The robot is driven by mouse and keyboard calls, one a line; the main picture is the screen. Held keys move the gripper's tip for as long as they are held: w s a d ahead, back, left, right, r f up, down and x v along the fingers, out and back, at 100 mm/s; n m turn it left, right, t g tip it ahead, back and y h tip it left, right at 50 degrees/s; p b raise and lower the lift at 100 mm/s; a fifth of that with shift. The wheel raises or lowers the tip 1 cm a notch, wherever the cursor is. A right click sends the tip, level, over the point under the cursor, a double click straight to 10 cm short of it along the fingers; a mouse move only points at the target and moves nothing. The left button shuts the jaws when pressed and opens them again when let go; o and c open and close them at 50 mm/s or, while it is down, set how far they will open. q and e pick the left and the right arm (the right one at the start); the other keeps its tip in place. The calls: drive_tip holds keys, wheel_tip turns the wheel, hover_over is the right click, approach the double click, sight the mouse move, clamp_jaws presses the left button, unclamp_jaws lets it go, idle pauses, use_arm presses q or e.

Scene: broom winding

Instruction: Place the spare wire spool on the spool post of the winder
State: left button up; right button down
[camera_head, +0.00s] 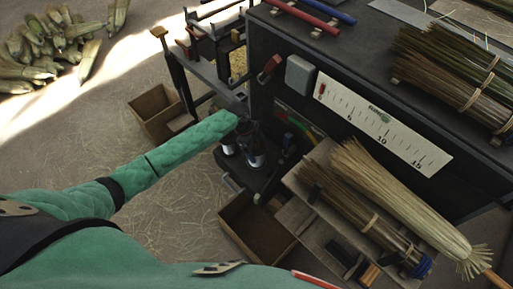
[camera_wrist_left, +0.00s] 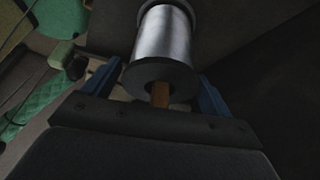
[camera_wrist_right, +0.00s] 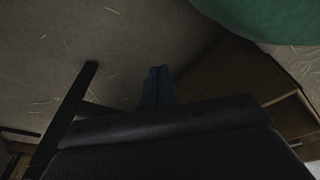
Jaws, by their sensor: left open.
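A spool of silvery wire with dark flanges (camera_wrist_left: 165,38) stands in front of my left gripper (camera_wrist_left: 156,82) in the left wrist view. A brown peg end (camera_wrist_left: 160,94) shows at the centre of its near flange. The blue fingers are apart, one on each side of the near flange; I cannot tell whether they touch it. In the head view my left gripper (camera_head: 246,132) is over a dark stand holding small silvery spools (camera_head: 257,160), and it partly hides them. I cannot tell which is the spare or which part is the winder's post. My right gripper (camera_wrist_right: 157,86) has its blue fingers together, empty.
A dark bench with a ruler plate (camera_head: 380,125) stands to the right. Broom bundles (camera_head: 400,205) lie on a sloped rack at lower right. An open wooden box (camera_head: 258,228) is below the stand, another (camera_head: 153,112) at its left. Straw litters the floor.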

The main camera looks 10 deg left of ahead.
use_arm(q)
drive_tip(key=shift+a+r, duration=0.25)
drive_tip(key=shift+r, duration=0.2)
drive_tip(key=shift+w+a+r+b, duration=0.15)
drive_tip(key=shift+a+r+b, duration=0.1)
drive_tip(key=shift+r+b, duration=0.3)
drive_tip(key=b+v, duration=0.2)
drive_tip(key=v, duration=0.8)
drive_tip(key=shift+b, duration=0.35)
use_arm(e)
drive_tip(key=w+a+r, duration=0.3)
drive_tip(key=r, duration=0.3)
drive_tip(key=shift+w+a+r+g, duration=0.15)
drive_tip(key=shift+w+r+g, duration=0.1)
drive_tip(key=shift+w+g, duration=0.05)
use_arm(q)
drive_tip(key=shift+d, duration=0.1)
use_arm(e)
drive_tip(key=shift+w, duration=0.1)
